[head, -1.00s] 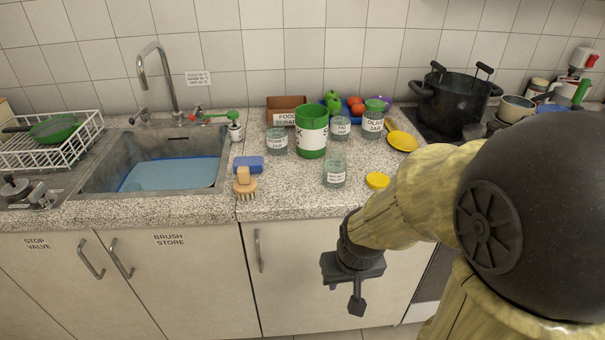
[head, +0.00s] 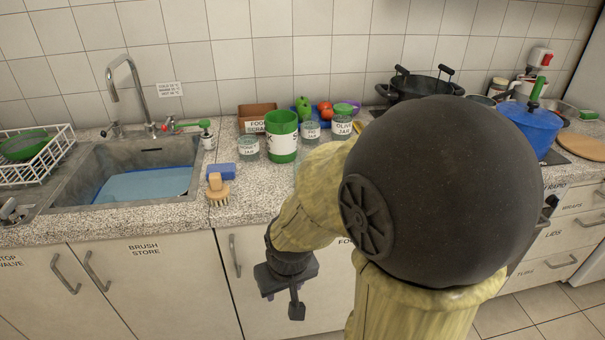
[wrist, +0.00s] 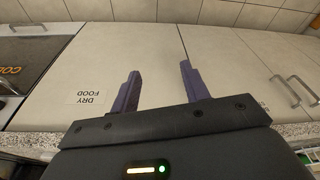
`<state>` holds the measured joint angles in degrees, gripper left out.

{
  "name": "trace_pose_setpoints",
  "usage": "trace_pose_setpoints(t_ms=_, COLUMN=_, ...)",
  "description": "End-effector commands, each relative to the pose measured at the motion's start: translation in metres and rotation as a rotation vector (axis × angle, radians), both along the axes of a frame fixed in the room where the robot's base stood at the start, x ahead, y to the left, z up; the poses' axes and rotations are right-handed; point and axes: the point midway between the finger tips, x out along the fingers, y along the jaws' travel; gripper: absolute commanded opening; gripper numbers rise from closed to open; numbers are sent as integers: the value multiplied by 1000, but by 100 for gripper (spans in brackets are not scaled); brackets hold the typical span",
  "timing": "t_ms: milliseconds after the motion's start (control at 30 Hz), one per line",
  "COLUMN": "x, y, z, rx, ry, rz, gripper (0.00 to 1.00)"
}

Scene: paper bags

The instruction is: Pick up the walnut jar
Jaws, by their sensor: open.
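Small labelled glass jars stand on the counter. One (head: 248,147) is left of the green-and-white canister (head: 282,137), one (head: 311,131) is right of it, and the green-lidded olive jar (head: 341,128) is farther right. I cannot read which label says walnut. A further jar, at the front in the earlier view, is now mostly hidden behind my arm. My gripper (head: 296,308) hangs below the counter edge before the cabinet doors, apart from all the jars. In the wrist view my gripper (wrist: 160,88) has its two fingers apart with nothing between them.
A sponge (head: 221,172) and wooden brush (head: 217,190) lie near the sink (head: 140,180). Behind the jars are a food scraps box (head: 257,117) and vegetables. A black pot (head: 420,85) and blue pot (head: 532,125) stand right. Cabinet doors (head: 150,290) face my gripper.

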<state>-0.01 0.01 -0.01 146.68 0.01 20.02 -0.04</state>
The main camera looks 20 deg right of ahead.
Motion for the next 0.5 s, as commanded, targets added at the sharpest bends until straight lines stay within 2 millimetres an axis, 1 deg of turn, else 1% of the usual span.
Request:
trace_pose_setpoints(t_ms=33, x=1, y=0, z=0, rx=0, ry=0, rz=3, gripper=56)
trace_pose_setpoints(t_ms=133, x=4, y=1, z=-2, rx=-1, ry=2, rz=22, gripper=76)
trace_pose_setpoints(t_ms=167, x=6, y=2, z=-3, rx=-3, ry=2, rz=33, gripper=78)
trace_pose_setpoints(t_ms=267, x=16, y=3, z=-10, rx=-15, ry=0, rz=84, gripper=78)
trace_pose_setpoints(t_ms=367, x=27, y=2, z=-20, rx=-46, ry=-4, rz=157, gripper=78)
trace_pose_setpoints(t_ms=500, x=41, y=-5, z=-39, rx=-134, ry=-11, rz=271, gripper=78)
